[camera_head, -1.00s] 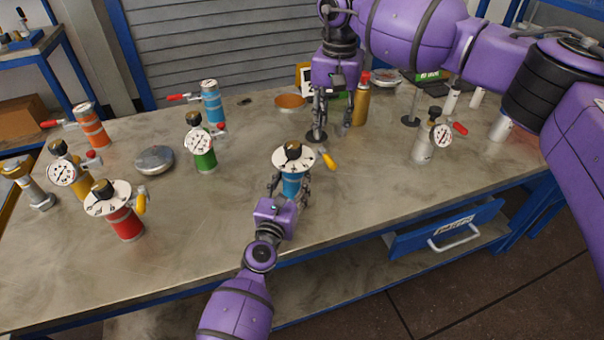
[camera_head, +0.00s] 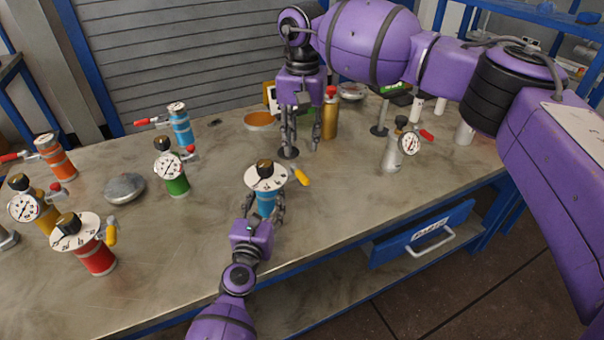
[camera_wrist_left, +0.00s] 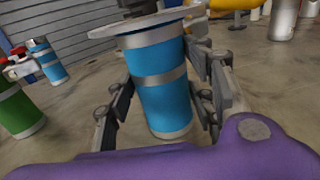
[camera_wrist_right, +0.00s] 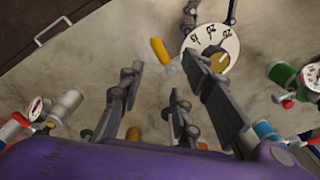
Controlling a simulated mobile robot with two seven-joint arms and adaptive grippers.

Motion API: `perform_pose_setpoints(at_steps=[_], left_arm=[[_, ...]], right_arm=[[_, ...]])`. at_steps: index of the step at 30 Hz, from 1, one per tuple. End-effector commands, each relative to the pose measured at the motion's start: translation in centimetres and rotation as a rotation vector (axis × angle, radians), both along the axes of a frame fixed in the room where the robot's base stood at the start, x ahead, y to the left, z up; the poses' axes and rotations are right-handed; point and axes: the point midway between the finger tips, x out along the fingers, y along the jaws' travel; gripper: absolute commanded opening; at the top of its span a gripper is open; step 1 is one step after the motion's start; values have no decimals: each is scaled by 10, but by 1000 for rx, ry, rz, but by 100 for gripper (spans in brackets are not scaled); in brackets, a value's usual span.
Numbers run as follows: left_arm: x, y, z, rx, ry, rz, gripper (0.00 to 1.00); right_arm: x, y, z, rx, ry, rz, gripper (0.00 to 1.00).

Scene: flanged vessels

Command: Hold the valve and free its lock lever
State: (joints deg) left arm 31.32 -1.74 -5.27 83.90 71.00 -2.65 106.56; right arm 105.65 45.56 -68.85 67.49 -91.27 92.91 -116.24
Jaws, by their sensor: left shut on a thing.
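The valve with a light blue body (camera_head: 266,203), a white dial (camera_head: 266,177) and a black and gold knob stands upright near the front edge of the bench. Its yellow lock lever (camera_head: 299,176) sticks out to the right. My left gripper (camera_head: 264,208) is shut around the blue body, which fills the left wrist view (camera_wrist_left: 160,85) between the fingers. My right gripper (camera_head: 302,140) points down above the bench behind the valve, open and empty. In the right wrist view the yellow lever (camera_wrist_right: 158,48) and dial (camera_wrist_right: 218,42) lie beyond its fingers.
To the left stand a red vessel (camera_head: 97,258), a green one (camera_head: 176,184), an orange one (camera_head: 56,160) and a grey disc (camera_head: 125,188). A gold bottle (camera_head: 330,118) stands close beside my right gripper. A silver vessel (camera_head: 391,155) is farther right. The bench around the lever is clear.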

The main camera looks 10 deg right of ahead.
Motion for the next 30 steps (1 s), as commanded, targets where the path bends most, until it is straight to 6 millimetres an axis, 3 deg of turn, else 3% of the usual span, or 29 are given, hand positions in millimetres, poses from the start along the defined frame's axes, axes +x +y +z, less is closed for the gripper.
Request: perform_pose_setpoints(at_steps=[4,8,30], left_arm=[[0,0,-1,0,1,0,0],[0,0,-1,0,1,0,0],[0,0,-1,0,1,0,0]], right_arm=[[0,4,1,16,0,-19,35],[1,6,4,21,0,-176,35],[1,4,20,14,11,-1814,35]])
